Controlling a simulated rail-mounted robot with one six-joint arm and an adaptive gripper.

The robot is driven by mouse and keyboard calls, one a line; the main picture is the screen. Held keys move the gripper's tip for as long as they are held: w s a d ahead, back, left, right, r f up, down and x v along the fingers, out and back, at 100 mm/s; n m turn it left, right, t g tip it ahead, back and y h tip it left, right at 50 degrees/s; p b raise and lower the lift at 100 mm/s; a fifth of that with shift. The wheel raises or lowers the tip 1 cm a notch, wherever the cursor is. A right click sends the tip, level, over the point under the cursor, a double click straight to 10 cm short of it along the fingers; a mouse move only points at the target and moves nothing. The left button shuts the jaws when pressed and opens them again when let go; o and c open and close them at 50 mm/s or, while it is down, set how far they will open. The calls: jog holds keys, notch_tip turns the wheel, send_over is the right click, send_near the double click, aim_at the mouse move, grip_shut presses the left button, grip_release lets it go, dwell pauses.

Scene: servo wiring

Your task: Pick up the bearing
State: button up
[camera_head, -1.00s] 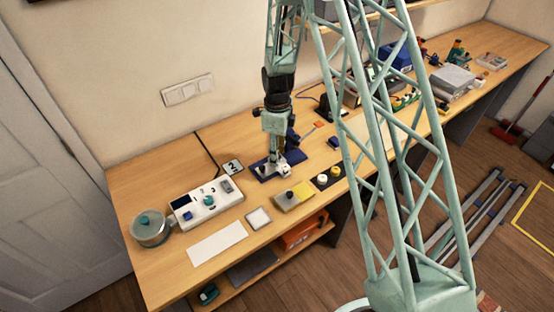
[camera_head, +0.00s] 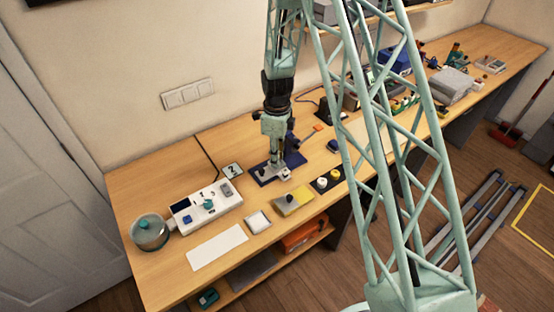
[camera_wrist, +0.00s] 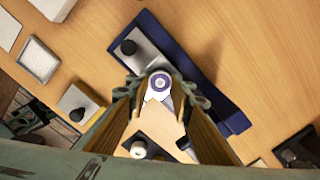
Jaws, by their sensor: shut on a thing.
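The bearing (camera_wrist: 160,82), a pale ring with a purple centre, sits between the fingertips of my gripper (camera_wrist: 158,90) in the wrist view. The gripper is shut on it. In the head view my gripper (camera_head: 278,165) points down at the blue fixture, where the bearing is too small to make out. The blue fixture (camera_wrist: 190,68) lies beside and below the fingertips; it carries a grey metal plate with a black knob (camera_wrist: 128,47). I cannot tell whether the bearing touches the fixture.
A white control box (camera_head: 206,207) and a glass pot (camera_head: 150,231) are on the left. A white sheet (camera_head: 217,247) lies in front.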

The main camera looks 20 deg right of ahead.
notch_tip(320, 180, up, 10)
jog(key=shift+b, duration=0.45)
dwell(0.4)
jog(key=shift+f+n, duration=0.15)
jog(key=shift+n, duration=0.15)
dwell(0.7)
jog(key=n+b, duration=0.2)
jog(key=n, duration=0.2)
jog(key=f+n+b, duration=0.1)
jog(key=n+b, duration=0.1)
jog(key=n, duration=0.1)
jog(key=n+b, duration=0.3)
jog(key=n, duration=0.1)
jog(key=shift+f+n, duration=0.3)
jog(key=shift+f, duration=0.1)
jog(key=n+b, duration=0.1)
jog(key=n, duration=0.2)
jog(key=f+n+b, duration=0.1)
jog(key=n+b, duration=0.1)
jog(key=n, duration=0.1)
jog(key=shift+s, duration=0.15)
jog(key=n+b, duration=0.1)
jog(key=n, duration=0.1)
jog(key=n+b, duration=0.1)
jog(key=n, duration=0.1)
jog(key=n+b, duration=0.1)
jog(key=n, duration=0.1)
jog(key=shift+s+f, duration=0.15)
jog(key=shift+f, duration=0.1)
